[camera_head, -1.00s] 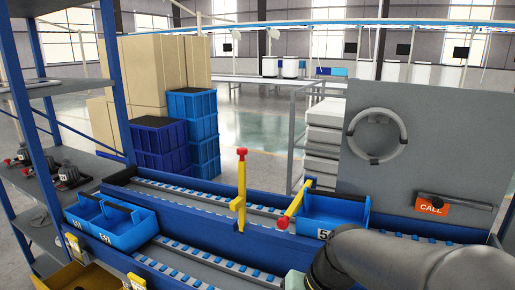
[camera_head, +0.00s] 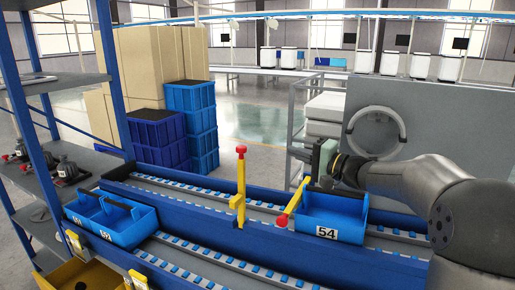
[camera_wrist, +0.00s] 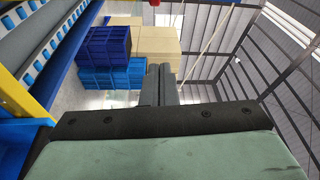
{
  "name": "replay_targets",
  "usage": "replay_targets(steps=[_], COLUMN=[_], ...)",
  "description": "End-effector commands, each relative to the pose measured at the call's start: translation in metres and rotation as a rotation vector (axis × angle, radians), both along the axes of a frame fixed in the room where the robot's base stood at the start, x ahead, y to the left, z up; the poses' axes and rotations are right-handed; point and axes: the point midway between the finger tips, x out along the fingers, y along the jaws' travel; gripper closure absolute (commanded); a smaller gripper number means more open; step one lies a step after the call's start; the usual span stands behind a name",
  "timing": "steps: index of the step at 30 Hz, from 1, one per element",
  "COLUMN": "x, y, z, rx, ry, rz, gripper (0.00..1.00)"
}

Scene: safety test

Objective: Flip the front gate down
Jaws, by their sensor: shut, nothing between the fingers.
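A yellow upright gate lever (camera_head: 240,190) with a red knob stands on the blue rail of the conveyor. A second yellow bar (camera_head: 293,203) with a red knob leans low at the left side of blue bin 54 (camera_head: 333,217). The frames do not make clear which is the front gate. My gripper (camera_head: 297,153) is above and behind bin 54, right of the upright lever and apart from both. Its two fingers are together and empty in the wrist view (camera_wrist: 163,75). A red round thing (camera_wrist: 154,3) shows at that view's top edge.
Two blue bins (camera_head: 112,218) sit on the conveyor (camera_head: 190,255) at the left. Blue crates (camera_head: 192,125) and cartons (camera_head: 155,60) are stacked behind. A grey panel with a ring (camera_head: 377,132) stands at the right. Shelving (camera_head: 40,120) borders the left.

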Motion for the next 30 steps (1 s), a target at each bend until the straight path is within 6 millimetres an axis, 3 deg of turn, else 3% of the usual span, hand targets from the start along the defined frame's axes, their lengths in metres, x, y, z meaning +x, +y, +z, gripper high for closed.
replay_targets(steps=[8,22,30], x=[0.006,0.060,0.036], y=[0.009,0.086,0.109], z=[0.002,0.005,0.000], rx=[-0.001,0.000,-0.001], ry=[0.002,0.005,0.003], rz=[0.003,0.005,0.002], gripper=[1.00,1.00,1.00])
